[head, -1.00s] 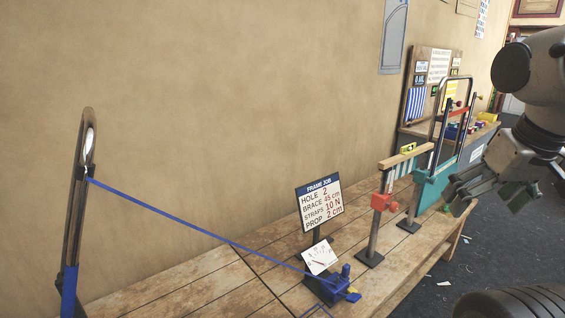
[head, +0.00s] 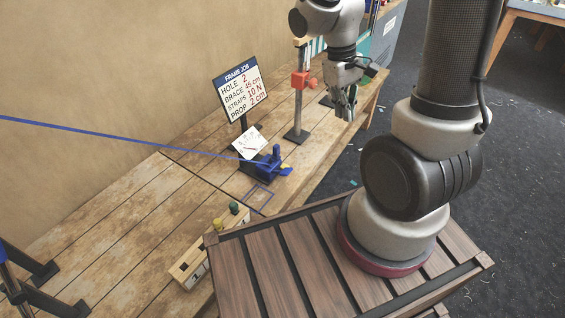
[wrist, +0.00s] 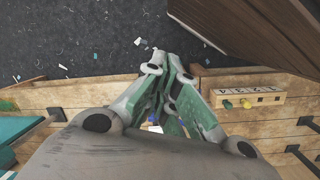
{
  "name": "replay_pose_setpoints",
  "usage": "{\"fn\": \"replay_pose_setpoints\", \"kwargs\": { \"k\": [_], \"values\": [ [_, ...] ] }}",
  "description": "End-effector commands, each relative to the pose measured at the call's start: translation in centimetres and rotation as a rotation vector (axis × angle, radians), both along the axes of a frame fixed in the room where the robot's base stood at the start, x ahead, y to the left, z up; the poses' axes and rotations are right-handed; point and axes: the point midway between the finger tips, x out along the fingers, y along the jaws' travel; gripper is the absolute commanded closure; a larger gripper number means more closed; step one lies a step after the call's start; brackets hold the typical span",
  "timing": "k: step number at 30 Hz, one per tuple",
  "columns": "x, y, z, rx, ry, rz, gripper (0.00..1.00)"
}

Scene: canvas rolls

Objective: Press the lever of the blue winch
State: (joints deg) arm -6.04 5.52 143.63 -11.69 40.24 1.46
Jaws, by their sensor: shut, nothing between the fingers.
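The blue winch (head: 266,167) stands on the wooden bench in the head view.
The job sign (head: 240,88) stands behind the winch, and a post with an orange clamp (head: 300,82) stands between sign and gripper. A wooden block with coloured pegs (head: 208,247) lies near the bench's front edge; it also shows in the wrist view (wrist: 248,98).

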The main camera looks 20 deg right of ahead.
Motion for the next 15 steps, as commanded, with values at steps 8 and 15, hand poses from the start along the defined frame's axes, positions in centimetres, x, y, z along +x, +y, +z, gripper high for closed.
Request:
{"fn": "replay_pose_setpoints", "kwargs": {
  "k": [8,15],
  "values": [
    [4.9,1.8,-11.2,0.013,0.014,0.192,1.0],
    [10.3,6.5,-18.1,0.155,-0.147,0.351,1.0]
  ]
}}
